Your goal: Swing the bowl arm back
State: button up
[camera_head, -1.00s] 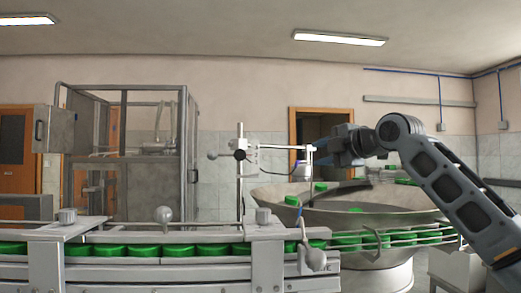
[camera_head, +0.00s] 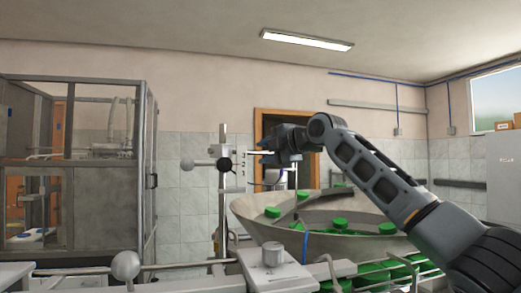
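The large grey feeder bowl (camera_head: 375,245) stands right of centre and holds green caps (camera_head: 340,223). An upright post (camera_head: 222,200) with a clamp and a round knob (camera_head: 187,165) stands at its left. A thin horizontal rod (camera_head: 255,153) runs from the post towards my gripper. A sloping grey bar (camera_head: 316,197) crosses the bowl; I cannot tell which of these is the bowl arm. My gripper (camera_head: 272,150) is above the bowl's back left, pointing left, close to the rod's end. Its fingers are small and dark, so contact and opening are unclear.
A conveyor rail with a ball knob (camera_head: 125,265) and a metal block (camera_head: 272,255) crosses the near edge. Green caps (camera_head: 375,272) lie in the chute at lower right. A glazed metal cabinet (camera_head: 105,205) stands at left. A grey locker (camera_head: 503,180) stands far right.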

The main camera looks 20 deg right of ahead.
jog(key=shift+x, duration=1.1)
jog(key=shift+c, duration=0.3)
grip_shut()
jog(key=shift+f, duration=0.1)
